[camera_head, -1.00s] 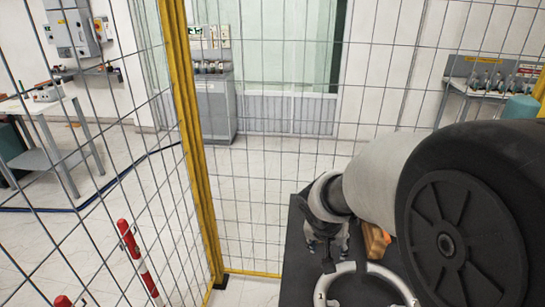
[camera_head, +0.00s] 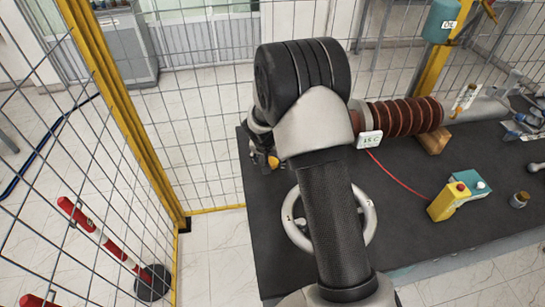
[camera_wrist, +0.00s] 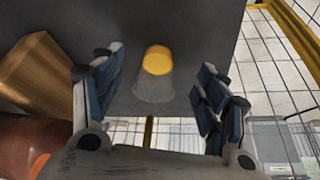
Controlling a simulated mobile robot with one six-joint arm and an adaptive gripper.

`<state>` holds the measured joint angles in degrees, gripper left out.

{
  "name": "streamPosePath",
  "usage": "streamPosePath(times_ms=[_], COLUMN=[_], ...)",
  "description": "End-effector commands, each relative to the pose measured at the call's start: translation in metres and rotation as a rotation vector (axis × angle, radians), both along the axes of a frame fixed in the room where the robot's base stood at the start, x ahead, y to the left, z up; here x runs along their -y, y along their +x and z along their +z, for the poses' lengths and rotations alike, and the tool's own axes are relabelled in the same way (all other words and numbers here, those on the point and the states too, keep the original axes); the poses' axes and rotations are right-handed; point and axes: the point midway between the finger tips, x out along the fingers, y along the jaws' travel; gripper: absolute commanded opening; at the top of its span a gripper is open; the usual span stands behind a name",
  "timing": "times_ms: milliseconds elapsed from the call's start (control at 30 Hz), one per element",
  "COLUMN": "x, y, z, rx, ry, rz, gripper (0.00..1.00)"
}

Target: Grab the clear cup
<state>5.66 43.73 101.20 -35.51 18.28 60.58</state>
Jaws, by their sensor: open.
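In the wrist view, the clear cup (camera_wrist: 153,90) shows as a see-through shape with a round yellow end, against the dark table top (camera_wrist: 205,25). My gripper (camera_wrist: 162,66) is open, with one blue-padded finger on each side of the cup in the picture. Bare gaps show between the cup and both fingers, and nothing is held. I cannot tell how far the cup is from the fingertips. In the head view my arm mostly hides the gripper. A small yellow spot (camera_head: 273,161) shows beside the arm there; I cannot tell if it is the cup.
A ribbed brown bushing (camera_head: 405,117) lies on the table (camera_head: 400,225), with a wooden block (camera_head: 433,141) under it. A white ring (camera_head: 369,212) lies behind my arm. A yellow button box (camera_head: 447,203) stands right. Wire fencing with a yellow post (camera_head: 125,120) is left.

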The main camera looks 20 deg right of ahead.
Motion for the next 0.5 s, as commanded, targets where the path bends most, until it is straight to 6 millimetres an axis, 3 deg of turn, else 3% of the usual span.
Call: streamPosePath(times_ms=[300, 500], x=[0.025, 0.029], y=[0.035, 0.042], z=[0.000, -0.026], rx=[0.001, -0.002], ry=[0.001, 0.001], rz=[-0.003, 0.000], gripper=[0.68, 0.68])
